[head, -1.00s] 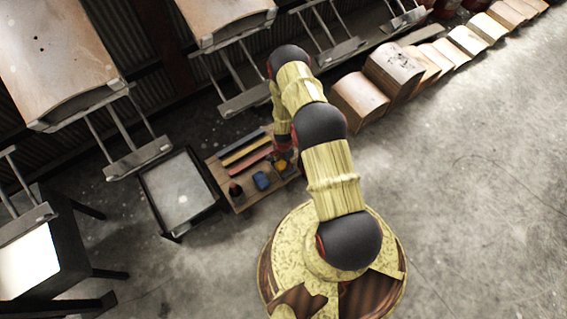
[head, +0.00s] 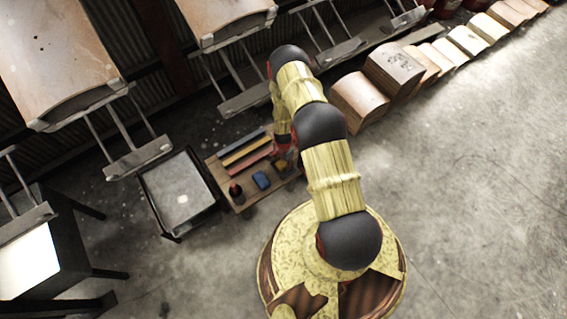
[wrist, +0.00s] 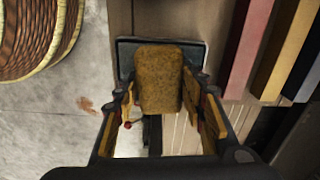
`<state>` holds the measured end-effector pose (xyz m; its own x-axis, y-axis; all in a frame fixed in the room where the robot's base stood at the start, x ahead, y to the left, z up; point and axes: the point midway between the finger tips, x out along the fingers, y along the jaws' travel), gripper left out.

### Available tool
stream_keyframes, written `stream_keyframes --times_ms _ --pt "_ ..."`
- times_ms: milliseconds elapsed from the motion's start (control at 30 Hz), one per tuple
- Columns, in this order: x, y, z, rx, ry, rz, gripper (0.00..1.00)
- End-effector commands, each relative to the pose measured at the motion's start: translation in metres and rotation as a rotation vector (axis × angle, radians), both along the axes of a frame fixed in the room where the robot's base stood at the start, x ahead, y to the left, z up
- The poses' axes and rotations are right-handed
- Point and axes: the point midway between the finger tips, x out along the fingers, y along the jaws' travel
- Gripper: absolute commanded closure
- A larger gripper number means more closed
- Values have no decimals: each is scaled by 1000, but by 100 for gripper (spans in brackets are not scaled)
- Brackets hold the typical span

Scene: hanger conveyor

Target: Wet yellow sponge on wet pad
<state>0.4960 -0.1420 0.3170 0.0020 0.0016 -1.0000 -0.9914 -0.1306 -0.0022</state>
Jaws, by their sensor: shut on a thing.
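The yellow sponge (wrist: 160,78) is between the fingers of my gripper (wrist: 160,92) in the wrist view, and the gripper is shut on it. Behind the sponge is a small dark-rimmed flat tray or pad (wrist: 126,48), partly hidden by it. I cannot tell whether the sponge touches it. In the head view my gripper (head: 283,150) is at the right end of a small wooden table. The yellow sponge (head: 281,164) shows there only as a small dull patch, with the pad below it hard to make out.
The wooden table (head: 240,207) also bears a blue block (head: 261,180), a dark red-topped object (head: 236,191) and several coloured bars (head: 246,155). A black-framed tray stand (head: 178,192) is to its left. Hanging conveyor frames are behind.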

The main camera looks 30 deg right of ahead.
Motion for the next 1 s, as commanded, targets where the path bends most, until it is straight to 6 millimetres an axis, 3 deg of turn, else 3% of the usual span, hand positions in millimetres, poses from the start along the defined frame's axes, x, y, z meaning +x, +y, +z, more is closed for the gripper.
stream_keyframes --times_ms 167,1000 --pt "0 0 3 0 0 0 80" --pt "0 0 65 0 0 0 80"
